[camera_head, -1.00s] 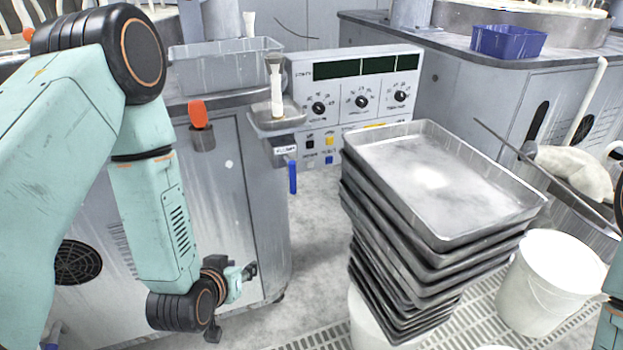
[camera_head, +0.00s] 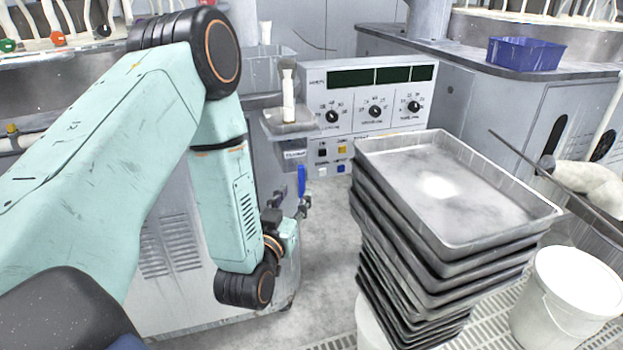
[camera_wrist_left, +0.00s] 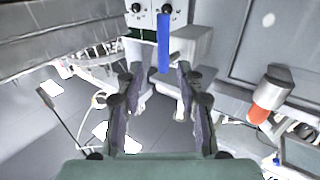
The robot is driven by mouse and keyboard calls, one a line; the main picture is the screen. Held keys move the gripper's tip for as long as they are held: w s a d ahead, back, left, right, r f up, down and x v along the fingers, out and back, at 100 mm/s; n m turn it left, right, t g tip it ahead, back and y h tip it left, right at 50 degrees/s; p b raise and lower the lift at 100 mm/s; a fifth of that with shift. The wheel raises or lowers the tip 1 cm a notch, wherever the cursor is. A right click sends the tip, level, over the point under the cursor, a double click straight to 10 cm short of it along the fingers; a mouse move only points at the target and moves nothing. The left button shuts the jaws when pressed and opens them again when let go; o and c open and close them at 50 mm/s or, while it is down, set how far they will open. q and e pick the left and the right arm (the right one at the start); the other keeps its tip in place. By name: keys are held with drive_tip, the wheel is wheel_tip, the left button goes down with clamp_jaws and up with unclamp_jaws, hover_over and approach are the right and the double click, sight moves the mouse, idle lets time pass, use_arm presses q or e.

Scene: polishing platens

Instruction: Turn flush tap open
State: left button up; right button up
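The flush tap has a blue lever handle (camera_head: 301,180) hanging down below a small grey labelled box (camera_head: 295,154) on the cabinet's corner. In the left wrist view the blue lever (camera_wrist_left: 163,43) stands upright in the picture, beyond and between my fingertips. My left gripper (camera_head: 304,204) is just below the lever in the head view. In the left wrist view its two dark fingers (camera_wrist_left: 159,75) are spread apart with nothing held between them. Whether a finger touches the lever cannot be told. My right gripper is out of view.
A stack of metal trays (camera_head: 450,200) stands right of my left arm, with a white bucket (camera_head: 568,300) beyond. A small shelf (camera_head: 290,125) holds a brush-like item above the tap. An orange-topped fitting (camera_wrist_left: 262,110) shows in the wrist view. Some floor is clear between cabinet and trays.

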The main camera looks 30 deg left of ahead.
sight(301, 181)
use_arm(q)
drive_tip(key=shift+b+x, duration=0.75)
drive_tip(key=shift+x, duration=3.1)
drive_tip(key=shift+a, duration=0.2)
drive_tip(key=shift+s, duration=0.1)
clamp_jaws()
drive_tip(key=shift+f, duration=0.1)
